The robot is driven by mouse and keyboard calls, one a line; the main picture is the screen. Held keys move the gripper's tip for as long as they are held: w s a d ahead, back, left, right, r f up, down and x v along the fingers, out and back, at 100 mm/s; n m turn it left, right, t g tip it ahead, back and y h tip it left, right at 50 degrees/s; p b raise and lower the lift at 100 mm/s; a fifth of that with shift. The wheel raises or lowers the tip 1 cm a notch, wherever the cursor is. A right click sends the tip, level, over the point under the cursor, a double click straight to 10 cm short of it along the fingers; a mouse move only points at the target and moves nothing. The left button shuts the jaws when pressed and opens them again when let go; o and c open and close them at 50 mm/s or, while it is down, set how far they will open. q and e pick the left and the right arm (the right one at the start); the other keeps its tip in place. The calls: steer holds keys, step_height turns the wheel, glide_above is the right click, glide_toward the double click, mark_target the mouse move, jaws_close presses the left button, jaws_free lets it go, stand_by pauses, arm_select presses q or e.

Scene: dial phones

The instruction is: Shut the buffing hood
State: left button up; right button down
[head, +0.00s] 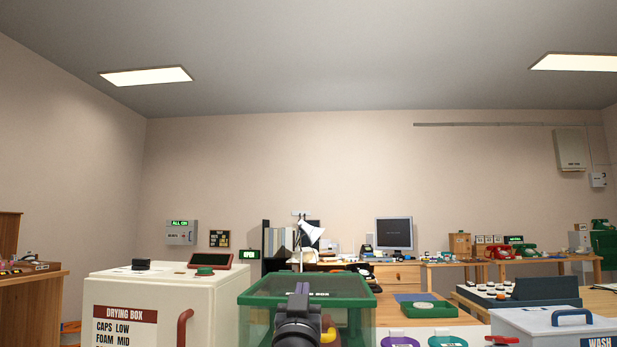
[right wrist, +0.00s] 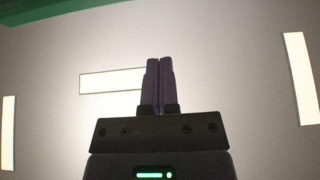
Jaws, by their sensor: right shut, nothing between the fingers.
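A green-framed box with clear panels (head: 258,303) stands at the bottom middle of the head view. It looks like the buffing hood, but its label is partly hidden and I can read only "BOX". I cannot tell whether its lid is open or shut. My right gripper (head: 299,288) points upward in front of it, hiding the middle of its front. In the right wrist view the fingers (right wrist: 158,82) are together and empty, pointing at the ceiling. A green edge (right wrist: 45,10), perhaps of the same box, crosses the top left there. My left gripper is not in view.
A white drying box (head: 205,295) stands close on the left. Purple (head: 400,342) and teal (head: 447,342) round pieces, a green piece (head: 427,309) and a white box with a blue handle (head: 550,325) are on the right. Desks line the back wall.

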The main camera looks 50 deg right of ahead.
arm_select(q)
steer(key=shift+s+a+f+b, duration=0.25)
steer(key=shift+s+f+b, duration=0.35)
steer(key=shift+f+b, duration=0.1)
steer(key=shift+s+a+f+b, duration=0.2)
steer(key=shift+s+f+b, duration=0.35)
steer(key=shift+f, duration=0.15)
arm_select(e)
steer(key=shift+f, duration=2.05)
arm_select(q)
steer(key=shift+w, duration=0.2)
